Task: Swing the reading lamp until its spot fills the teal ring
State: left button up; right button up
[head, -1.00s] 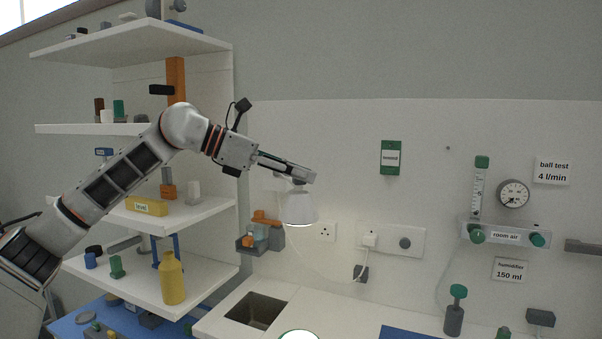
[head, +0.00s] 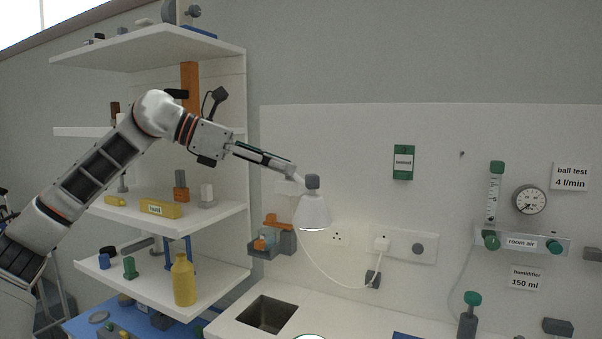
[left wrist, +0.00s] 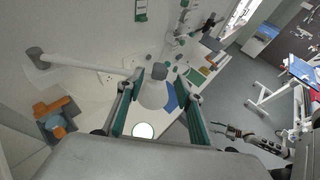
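The reading lamp has a white shade (head: 313,212) with a grey knob (head: 312,181) on top. It hangs over the worktop, and the shade and knob also show in the left wrist view (left wrist: 154,94). My left gripper (head: 291,171) is just left of the knob. In the left wrist view my left gripper (left wrist: 160,82) has its fingers wide apart, with the lamp between and beyond them, not clamped. A bright white spot (left wrist: 143,130) with a thin teal ring around it lies below the shade; the head view cuts it off at the bottom edge. A dark gripper (left wrist: 250,138), apparently my right, shows small.
White shelves (head: 150,210) with blocks and a yellow bottle (head: 184,280) stand at the left. A sink (head: 267,314) is set in the worktop. Wall sockets (head: 382,243), a gauge (head: 529,200) and a flow meter (head: 495,195) are to the right. A white cable hangs behind the lamp.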

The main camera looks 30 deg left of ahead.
pick_arm(q)
jog(key=shift+v, duration=2.15)
